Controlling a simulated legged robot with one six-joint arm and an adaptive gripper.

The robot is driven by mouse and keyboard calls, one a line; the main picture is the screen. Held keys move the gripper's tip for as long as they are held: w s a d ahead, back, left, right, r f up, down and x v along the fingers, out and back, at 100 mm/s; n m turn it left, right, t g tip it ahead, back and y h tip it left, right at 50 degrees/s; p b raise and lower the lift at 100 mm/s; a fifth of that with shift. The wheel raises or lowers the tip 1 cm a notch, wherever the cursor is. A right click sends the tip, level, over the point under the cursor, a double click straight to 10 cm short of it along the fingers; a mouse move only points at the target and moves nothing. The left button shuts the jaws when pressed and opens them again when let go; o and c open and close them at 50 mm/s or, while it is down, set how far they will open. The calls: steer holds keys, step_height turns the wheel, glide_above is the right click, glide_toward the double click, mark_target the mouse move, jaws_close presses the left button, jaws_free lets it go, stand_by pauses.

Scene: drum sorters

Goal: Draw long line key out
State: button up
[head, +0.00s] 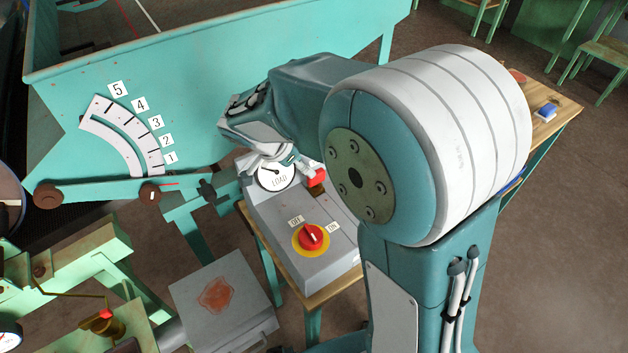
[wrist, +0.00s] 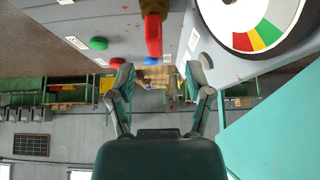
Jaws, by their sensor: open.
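A red-handled piece (head: 316,178), which may be the long line key, stands at the side of the grey control box (head: 262,222), just below the LOAD dial. In the wrist view the red piece (wrist: 153,36) hangs into the picture from the top, against the grey box. My gripper (head: 283,160) is in front of the dial, close to the red piece and partly hidden by its own wrist. In the wrist view my gripper (wrist: 160,76) is open and empty. The lower end of the red piece lies roughly midway between the fingers in the picture, just above the fingertips. Contact does not show.
A red rotary switch (head: 311,237) on a yellow disc is marked OFF and ON. The white LOAD dial (wrist: 250,22) is right of the fingers. Green (wrist: 98,43) and red (wrist: 116,62) buttons are left. A turquoise trough (head: 200,70) with a numbered scale stands behind.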

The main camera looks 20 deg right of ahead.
mark_target(316, 186)
steer(key=shift+d+f, duration=0.3)
steer(key=shift+d, duration=0.1)
steer(key=x, duration=0.4)
steer(key=shift+s+d+f, duration=0.15)
steer(key=shift+f, duration=0.25)
steer(key=shift+d, duration=0.15)
jaws_close()
